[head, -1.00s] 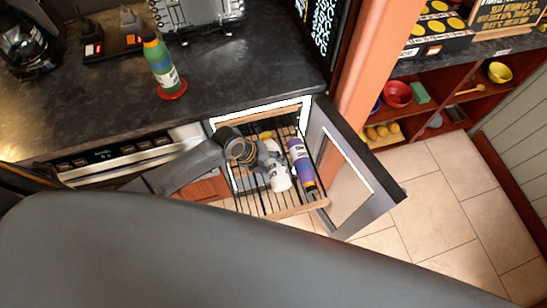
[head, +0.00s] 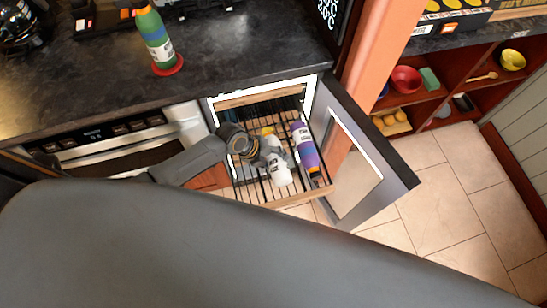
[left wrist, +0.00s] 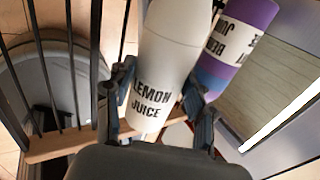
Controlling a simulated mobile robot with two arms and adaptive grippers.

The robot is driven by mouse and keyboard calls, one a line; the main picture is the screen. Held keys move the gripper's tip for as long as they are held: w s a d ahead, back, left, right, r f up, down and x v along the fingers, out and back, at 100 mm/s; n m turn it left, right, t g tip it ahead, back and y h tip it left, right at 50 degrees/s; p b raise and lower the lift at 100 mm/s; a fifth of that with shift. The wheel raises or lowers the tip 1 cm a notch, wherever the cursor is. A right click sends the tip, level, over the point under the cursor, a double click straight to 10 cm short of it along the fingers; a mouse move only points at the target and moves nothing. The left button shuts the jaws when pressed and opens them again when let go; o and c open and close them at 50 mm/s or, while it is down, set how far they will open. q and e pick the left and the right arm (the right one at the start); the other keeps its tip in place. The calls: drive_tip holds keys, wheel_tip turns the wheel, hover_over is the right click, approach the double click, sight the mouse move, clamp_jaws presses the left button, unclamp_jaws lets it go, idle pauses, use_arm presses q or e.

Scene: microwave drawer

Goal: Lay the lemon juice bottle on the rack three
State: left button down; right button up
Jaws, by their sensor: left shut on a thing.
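The lemon juice bottle (head: 281,174) is white with a yellow cap and lies over the pulled-out wire rack (head: 252,190). In the left wrist view the bottle (left wrist: 168,50) shows its "LEMON JUICE" label between the two fingers. My left gripper (head: 271,157) is shut on it. I cannot tell whether the bottle rests on the bars or is slightly above them. The rack has dark bars and a wooden front strip (left wrist: 75,143). My right gripper is not in view.
A purple bottle (head: 304,147) lies on the rack just right of the lemon juice bottle. The open glass door (head: 360,165) stands to the right. A green bottle (head: 155,40) stands on the dark counter (head: 100,85). Bare bars lie left of the lemon juice bottle.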

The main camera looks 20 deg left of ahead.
use_arm(q)
drive_tip(key=shift+r, duration=0.1)
drive_tip(key=shift+c, duration=2)
unclamp_jaws()
drive_tip(key=shift+s, duration=0.1)
drive_tip(key=v, duration=1.2)
